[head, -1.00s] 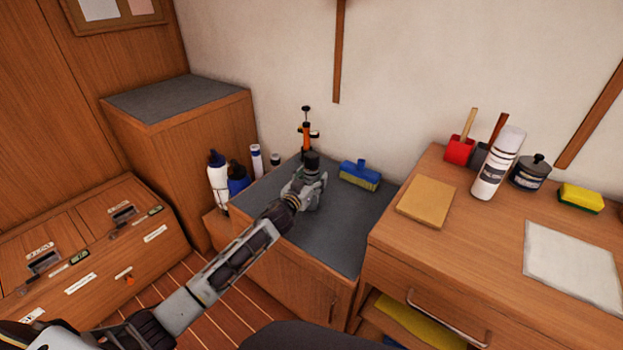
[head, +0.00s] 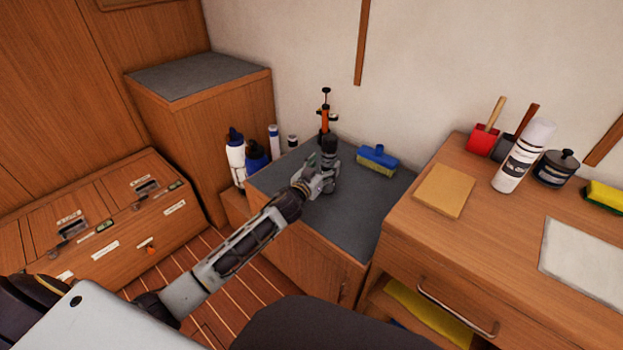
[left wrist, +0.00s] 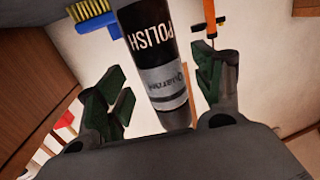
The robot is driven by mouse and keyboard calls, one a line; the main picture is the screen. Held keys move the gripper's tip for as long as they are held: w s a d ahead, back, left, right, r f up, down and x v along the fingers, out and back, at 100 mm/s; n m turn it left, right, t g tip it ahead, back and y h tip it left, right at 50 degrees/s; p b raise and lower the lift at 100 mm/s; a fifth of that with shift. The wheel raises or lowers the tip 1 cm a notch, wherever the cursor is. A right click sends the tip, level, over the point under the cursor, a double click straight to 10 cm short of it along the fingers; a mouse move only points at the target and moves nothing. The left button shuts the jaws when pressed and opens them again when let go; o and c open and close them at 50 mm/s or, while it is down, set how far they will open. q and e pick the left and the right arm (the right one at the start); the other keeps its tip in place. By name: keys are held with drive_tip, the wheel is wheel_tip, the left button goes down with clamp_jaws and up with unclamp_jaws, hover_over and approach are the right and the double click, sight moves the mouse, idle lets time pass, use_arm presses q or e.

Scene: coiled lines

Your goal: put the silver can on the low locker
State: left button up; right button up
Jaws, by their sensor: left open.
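The silver can (left wrist: 165,85) has a black upper part reading POLISH and a silver label band. In the left wrist view it lies between the two spread fingers, with a visible gap on each side. In the head view the can (head: 331,150) is upright on the grey top of the low locker (head: 365,215), near its back edge. My left gripper (head: 322,174) is open beside the can's lower part, which the fingers partly hide. My right gripper is not in view.
A blue brush (head: 377,160) lies right of the can. An orange-handled tool (head: 325,120) stands just behind it. Bottles (head: 236,160) stand to the left. The locker top's front is clear. A higher desk (head: 490,240) rises on the right.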

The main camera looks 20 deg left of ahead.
use_arm(q)
drive_tip(key=shift+s+a, duration=0.15)
drive_tip(key=shift+s, duration=0.7)
drive_tip(key=shift+s+a, duration=0.1)
drive_tip(key=shift+s, duration=0.75)
drive_tip(key=shift+s+a+r+p, duration=0.1)
drive_tip(key=shift+s+a+p, duration=0.15)
drive_tip(key=shift+s, duration=0.95)
drive_tip(key=shift+s+a+r+p, duration=0.1)
drive_tip(key=shift+s+a+p, duration=0.1)
drive_tip(key=shift+s, duration=0.95)
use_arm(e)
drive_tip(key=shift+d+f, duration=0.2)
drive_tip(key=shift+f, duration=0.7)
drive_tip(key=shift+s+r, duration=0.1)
